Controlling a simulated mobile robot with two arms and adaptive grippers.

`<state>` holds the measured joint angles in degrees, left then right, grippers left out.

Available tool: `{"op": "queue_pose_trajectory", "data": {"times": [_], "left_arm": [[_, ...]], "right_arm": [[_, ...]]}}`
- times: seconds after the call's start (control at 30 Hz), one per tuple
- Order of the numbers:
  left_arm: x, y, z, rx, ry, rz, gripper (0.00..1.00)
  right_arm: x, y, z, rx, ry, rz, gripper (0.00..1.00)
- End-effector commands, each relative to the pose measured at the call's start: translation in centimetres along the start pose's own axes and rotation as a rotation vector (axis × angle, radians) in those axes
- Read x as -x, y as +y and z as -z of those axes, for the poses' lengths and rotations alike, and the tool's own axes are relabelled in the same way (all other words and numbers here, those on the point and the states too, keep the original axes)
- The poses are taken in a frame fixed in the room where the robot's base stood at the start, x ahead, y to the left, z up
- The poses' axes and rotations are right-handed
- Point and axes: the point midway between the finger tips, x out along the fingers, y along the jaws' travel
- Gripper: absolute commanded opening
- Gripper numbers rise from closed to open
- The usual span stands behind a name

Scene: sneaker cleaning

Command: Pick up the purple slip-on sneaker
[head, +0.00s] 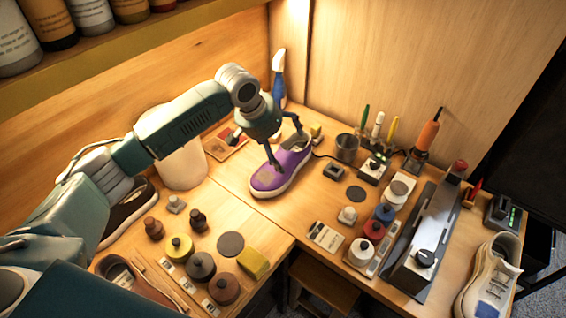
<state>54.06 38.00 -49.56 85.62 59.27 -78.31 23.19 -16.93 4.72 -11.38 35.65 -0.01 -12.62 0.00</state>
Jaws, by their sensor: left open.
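The purple slip-on sneaker (287,168) stands upright on its white sole on the wooden bench, near the middle of the head view. Its toe points toward the lower left and its opening faces up. My left gripper (284,146) is open above the shoe, with its fingers pointing down around the upper near the opening. I cannot tell whether the fingers touch the shoe. The gripper body hides part of the bench behind it. My right gripper is not in view.
A white cylinder (183,165) stands left of the shoe under my arm. A dark cup (346,148) and small bottles are to its right. A white sneaker (490,275) sits at the right edge. Jars and a yellow block (253,263) stand at front left.

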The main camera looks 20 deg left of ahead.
Motion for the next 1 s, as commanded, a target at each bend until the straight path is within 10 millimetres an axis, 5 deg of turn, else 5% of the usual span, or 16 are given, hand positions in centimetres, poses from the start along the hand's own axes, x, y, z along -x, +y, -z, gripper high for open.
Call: {"op": "queue_pose_trajectory", "data": {"times": [0.2,0.5,0.8,1.0], "left_arm": [[-1.8,0.1,0.0,0.001,-0.002,0.000,0.98],[-5.9,0.2,0.1,0.000,-0.001,0.000,0.98],[-6.7,0.1,0.1,-0.001,0.001,0.001,0.98],[-6.7,0.0,0.1,-0.001,0.000,0.001,0.62]], "right_arm": [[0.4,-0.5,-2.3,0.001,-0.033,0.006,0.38],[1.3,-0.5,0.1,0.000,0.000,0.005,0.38],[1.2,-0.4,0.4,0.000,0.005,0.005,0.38],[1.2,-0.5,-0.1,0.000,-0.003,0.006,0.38]]}}
